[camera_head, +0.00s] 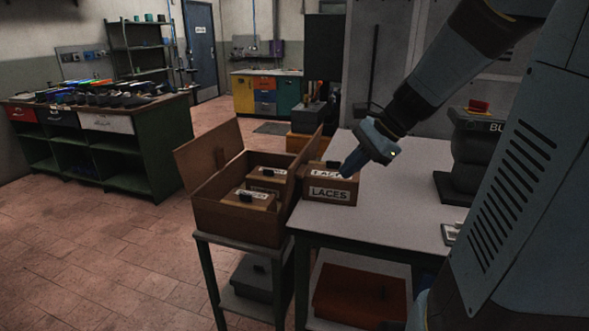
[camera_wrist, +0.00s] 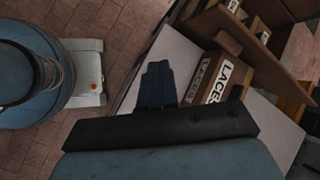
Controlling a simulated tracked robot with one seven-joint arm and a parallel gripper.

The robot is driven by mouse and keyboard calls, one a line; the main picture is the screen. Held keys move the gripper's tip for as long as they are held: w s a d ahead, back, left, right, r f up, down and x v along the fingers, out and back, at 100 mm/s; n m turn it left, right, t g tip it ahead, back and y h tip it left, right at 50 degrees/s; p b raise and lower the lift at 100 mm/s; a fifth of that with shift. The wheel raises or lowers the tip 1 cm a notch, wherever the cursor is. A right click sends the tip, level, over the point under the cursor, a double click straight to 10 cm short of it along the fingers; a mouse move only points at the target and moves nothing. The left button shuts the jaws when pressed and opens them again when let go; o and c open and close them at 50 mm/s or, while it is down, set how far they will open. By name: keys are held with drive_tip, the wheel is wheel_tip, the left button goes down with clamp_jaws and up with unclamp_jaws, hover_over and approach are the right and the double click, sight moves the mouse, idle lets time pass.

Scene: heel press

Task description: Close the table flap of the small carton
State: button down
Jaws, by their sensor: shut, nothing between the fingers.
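The small carton (camera_head: 235,222) is an open brown box on a low stand, left of the table. Its left flap (camera_head: 208,155) leans outward. Its table flap (camera_head: 304,158) stands raised on the right side, next to the LACES box. Several small boxes with dark knobs sit inside. In the wrist view, a raised brown panel that looks like the table flap (camera_wrist: 224,38) runs beyond the LACES box. My gripper (camera_head: 347,173) is shut and empty, at the right of the LACES box in the head view. Its fingers also show in the wrist view (camera_wrist: 157,68).
The LACES box (camera_head: 329,193) stands on the grey table (camera_head: 385,212) between my gripper and the carton; it also shows in the wrist view (camera_wrist: 226,77). A dark machine (camera_head: 468,155) with a red top stands at the table's right. The table's middle is clear.

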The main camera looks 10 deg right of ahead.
drive_tip(key=w+d+f+m+t+y, duration=0.3)
drive_tip(key=w+d+m, duration=0.4)
drive_tip(key=w+m, duration=0.2)
drive_tip(key=a+r+x, duration=0.1)
drive_tip(key=r+x, duration=0.1)
drive_tip(key=x, duration=1)
drive_tip(key=shift+w+a, duration=0.2)
drive_tip(key=shift+a, duration=0.1)
drive_tip(key=shift+w+d+g, duration=0.1)
drive_tip(key=shift+g, duration=0.2)
